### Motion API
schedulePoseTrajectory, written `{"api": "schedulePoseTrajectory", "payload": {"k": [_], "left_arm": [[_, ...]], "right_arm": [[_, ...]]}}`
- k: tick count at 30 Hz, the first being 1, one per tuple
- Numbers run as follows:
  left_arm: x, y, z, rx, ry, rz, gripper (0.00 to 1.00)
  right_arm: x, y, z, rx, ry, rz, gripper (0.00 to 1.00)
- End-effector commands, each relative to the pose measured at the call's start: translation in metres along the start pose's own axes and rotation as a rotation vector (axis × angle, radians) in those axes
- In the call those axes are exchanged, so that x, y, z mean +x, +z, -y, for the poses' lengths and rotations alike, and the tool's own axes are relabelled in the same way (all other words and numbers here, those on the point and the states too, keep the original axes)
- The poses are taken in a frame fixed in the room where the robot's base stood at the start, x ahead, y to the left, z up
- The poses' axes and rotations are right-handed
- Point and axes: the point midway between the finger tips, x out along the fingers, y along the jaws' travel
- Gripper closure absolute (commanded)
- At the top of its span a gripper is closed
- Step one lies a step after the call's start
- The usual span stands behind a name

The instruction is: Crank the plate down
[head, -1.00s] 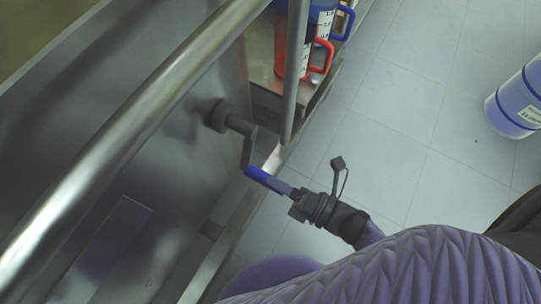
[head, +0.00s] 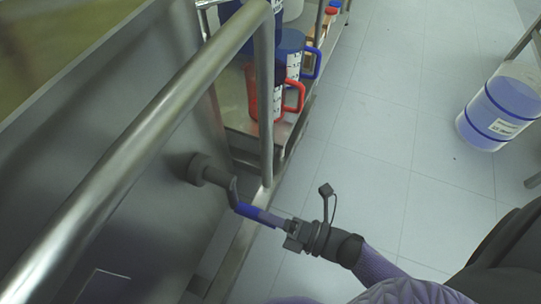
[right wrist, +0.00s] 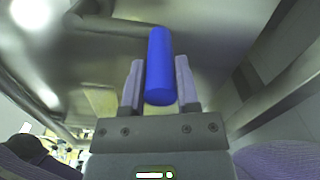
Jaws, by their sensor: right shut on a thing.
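A crank sticks out from the side of a metal panel. Its dark arm (head: 234,191) runs from a round hub (head: 198,167) to a blue handle (head: 250,211). My right gripper (head: 268,217) is at the blue handle with its fingers on either side of it. In the right wrist view the blue handle (right wrist: 159,65) stands between the two fingers of the right gripper (right wrist: 158,88), which is shut on it. I cannot pick out the plate in these frames. My left gripper is not in view.
A thick metal rail (head: 130,130) runs above the crank and bends down beside it. A red jug (head: 262,95) and a blue jug (head: 291,50) stand on a shelf behind. A blue-and-white container (head: 500,110) is at the right. The tiled floor (head: 380,130) between is clear.

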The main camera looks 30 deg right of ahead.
Motion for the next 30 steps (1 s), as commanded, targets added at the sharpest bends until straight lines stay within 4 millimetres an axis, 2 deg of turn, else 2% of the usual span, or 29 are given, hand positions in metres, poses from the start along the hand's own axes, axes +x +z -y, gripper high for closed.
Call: {"api": "schedulePoseTrajectory", "payload": {"k": [5,6,10,11,23,26,30], "left_arm": [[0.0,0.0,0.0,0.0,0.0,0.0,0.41],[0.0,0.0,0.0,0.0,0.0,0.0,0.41],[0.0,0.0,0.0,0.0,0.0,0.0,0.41],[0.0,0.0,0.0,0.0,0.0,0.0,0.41],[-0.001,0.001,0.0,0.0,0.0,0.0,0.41],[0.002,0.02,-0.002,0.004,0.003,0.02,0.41],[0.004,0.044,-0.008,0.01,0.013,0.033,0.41]], "right_arm": [[0.0,0.001,0.0,0.002,-0.001,0.002,1.0],[0.0,0.001,0.0,0.002,-0.001,0.002,0.56],[0.0,0.0,0.0,0.001,-0.001,0.002,0.29],[0.0,0.0,0.0,0.001,-0.001,0.001,0.26],[-0.003,0.0,0.0,0.001,0.0,0.0,0.26],[-0.02,0.001,-0.002,0.002,-0.002,0.0,0.26],[-0.057,0.001,-0.002,0.0,-0.003,0.001,0.26]]}}
